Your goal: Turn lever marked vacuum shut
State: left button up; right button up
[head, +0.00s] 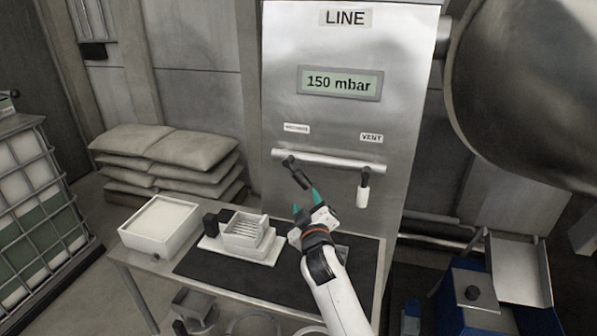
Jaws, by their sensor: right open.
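The steel panel marked LINE (345,50) carries a horizontal pipe (330,160) with two levers. The left lever (300,178), dark, hangs below a small label (296,128) too small to read surely, and slants down to the right. The lever under the VENT label (371,138) has a white handle (363,192) and points straight down. My right gripper (306,203) is open, its teal fingertips just below the left lever's lower end; whether they touch it I cannot tell. My left gripper is out of view.
The display (340,83) reads 150 mbar. Below the panel is a table with a dark mat (205,263), a white tray (160,226) and a small balance-like device (242,238). Stacked sacks (170,155) lie at left; a blue machine (480,300) stands at right.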

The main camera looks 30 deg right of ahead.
aim_at(302, 181)
jog(key=w, duration=0.1)
jog(key=w+d, duration=0.1)
jog(key=w+r+p, duration=0.1)
jog(key=shift+w+d+r, duration=0.1)
jog(key=shift+w+d, duration=0.3)
jog(key=x, duration=0.3)
jog(key=shift+w+d+f, duration=0.15)
jog(key=shift+w+f, duration=0.15)
jog(key=shift+w, duration=0.05)
jog(key=shift+x, duration=0.85)
jog(key=shift+w+d, duration=0.1)
jog(key=shift+w, duration=0.2)
jog(key=shift+d, duration=0.1)
grip_shut()
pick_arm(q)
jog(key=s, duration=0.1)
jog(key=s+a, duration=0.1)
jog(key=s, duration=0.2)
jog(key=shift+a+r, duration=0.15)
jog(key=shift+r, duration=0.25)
pick_arm(e)
jog(key=shift+f, duration=0.1)
